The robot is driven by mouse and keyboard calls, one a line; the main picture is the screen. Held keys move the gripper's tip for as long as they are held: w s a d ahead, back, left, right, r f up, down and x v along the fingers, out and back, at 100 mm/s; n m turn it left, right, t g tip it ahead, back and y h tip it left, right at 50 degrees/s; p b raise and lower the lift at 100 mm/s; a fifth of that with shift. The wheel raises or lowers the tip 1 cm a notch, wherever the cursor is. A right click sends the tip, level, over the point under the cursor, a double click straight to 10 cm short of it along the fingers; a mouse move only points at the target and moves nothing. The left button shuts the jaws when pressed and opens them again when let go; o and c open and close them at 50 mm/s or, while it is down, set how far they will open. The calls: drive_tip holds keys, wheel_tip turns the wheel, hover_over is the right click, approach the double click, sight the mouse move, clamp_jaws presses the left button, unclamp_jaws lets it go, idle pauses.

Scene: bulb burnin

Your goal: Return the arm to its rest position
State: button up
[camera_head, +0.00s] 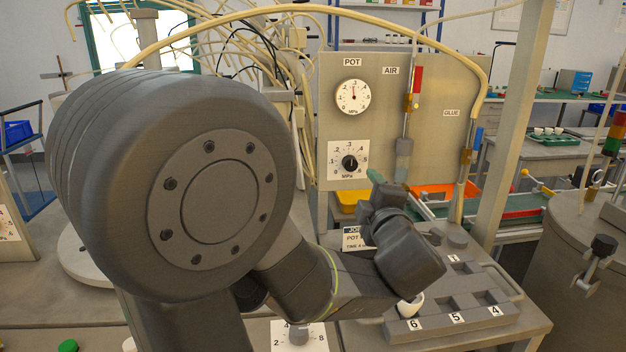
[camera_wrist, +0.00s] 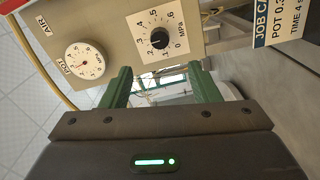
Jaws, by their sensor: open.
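My gripper is open and empty in the wrist view (camera_wrist: 162,82), with its two green fingers apart and nothing between them. My large shoulder and arm links fill the left and middle of that view. The panel carries a POT gauge (camera_head: 353,97) and a regulator dial with a black knob (camera_head: 349,162); both also show in the wrist view, the gauge (camera_wrist: 84,61) and the knob (camera_wrist: 159,38).
A grey numbered tray (camera_head: 459,319) sits on the bench below my wrist, with a white cup-like piece (camera_head: 411,305) near its number 6. AIR (camera_head: 403,150) and GLUE (camera_head: 464,170) lines hang before the panel. A post stands right.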

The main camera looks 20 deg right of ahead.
sight(352, 166)
drive_tip(key=x, duration=1.3)
drive_tip(key=shift+w, duration=0.35)
drive_tip(key=shift+s, duration=0.15)
